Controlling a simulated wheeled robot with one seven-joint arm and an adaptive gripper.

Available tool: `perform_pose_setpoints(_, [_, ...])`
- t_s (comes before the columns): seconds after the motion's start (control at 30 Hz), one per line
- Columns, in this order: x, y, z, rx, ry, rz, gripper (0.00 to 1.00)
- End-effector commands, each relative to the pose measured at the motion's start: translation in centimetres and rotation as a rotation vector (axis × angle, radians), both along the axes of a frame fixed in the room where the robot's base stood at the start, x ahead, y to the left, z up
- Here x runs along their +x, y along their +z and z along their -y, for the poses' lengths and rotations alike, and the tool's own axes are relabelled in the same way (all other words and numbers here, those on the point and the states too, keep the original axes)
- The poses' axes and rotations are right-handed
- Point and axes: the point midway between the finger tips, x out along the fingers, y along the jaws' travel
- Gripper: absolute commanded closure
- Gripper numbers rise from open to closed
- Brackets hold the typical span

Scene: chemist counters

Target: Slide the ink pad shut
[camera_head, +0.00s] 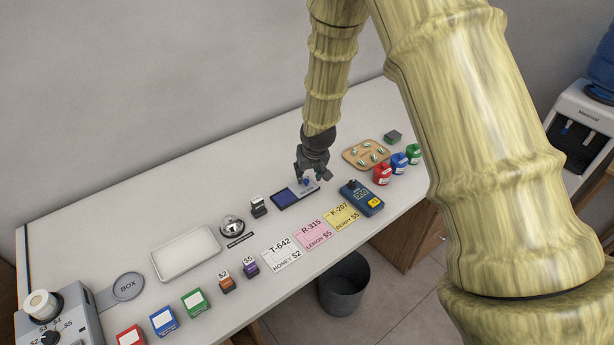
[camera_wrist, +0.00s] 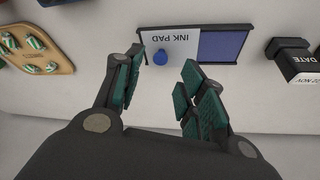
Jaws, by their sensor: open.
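The ink pad (camera_head: 285,197) lies on the white counter, a dark flat tray with its blue pad partly uncovered. In the wrist view, the ink pad's white lid (camera_wrist: 178,47) with a blue knob (camera_wrist: 160,57) covers the left part, and the blue pad (camera_wrist: 222,45) shows on the right. My gripper (camera_head: 312,178) is above the lid end of the ink pad. In the wrist view, my gripper (camera_wrist: 160,85) is open, its green-padded fingers apart, with the knob ahead between them. I cannot tell whether a finger touches the knob.
A date stamp (camera_wrist: 292,60) stands beside the pad's open end. A wooden tray of striped pieces (camera_head: 366,154), a blue device (camera_head: 362,197) and coloured cards (camera_head: 314,234) lie near. A bell (camera_head: 232,226) and an empty tray (camera_head: 185,254) are further left.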

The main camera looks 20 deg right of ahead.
Motion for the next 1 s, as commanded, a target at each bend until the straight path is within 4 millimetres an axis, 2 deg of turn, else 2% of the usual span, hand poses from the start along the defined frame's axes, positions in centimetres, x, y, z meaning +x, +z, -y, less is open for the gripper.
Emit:
perform_pose_setpoints(0.3, [1.2,-2.9,0.0,0.000,0.001,-0.001,0.60])
perform_pose_setpoints(0.5, [1.6,-3.9,0.1,0.000,0.000,0.000,0.60])
perform_pose_setpoints(0.9, [1.8,-4.3,0.1,0.000,0.000,0.001,0.60])
perform_pose_setpoints(1.0, [1.8,-4.3,0.1,0.000,0.000,0.001,0.78])
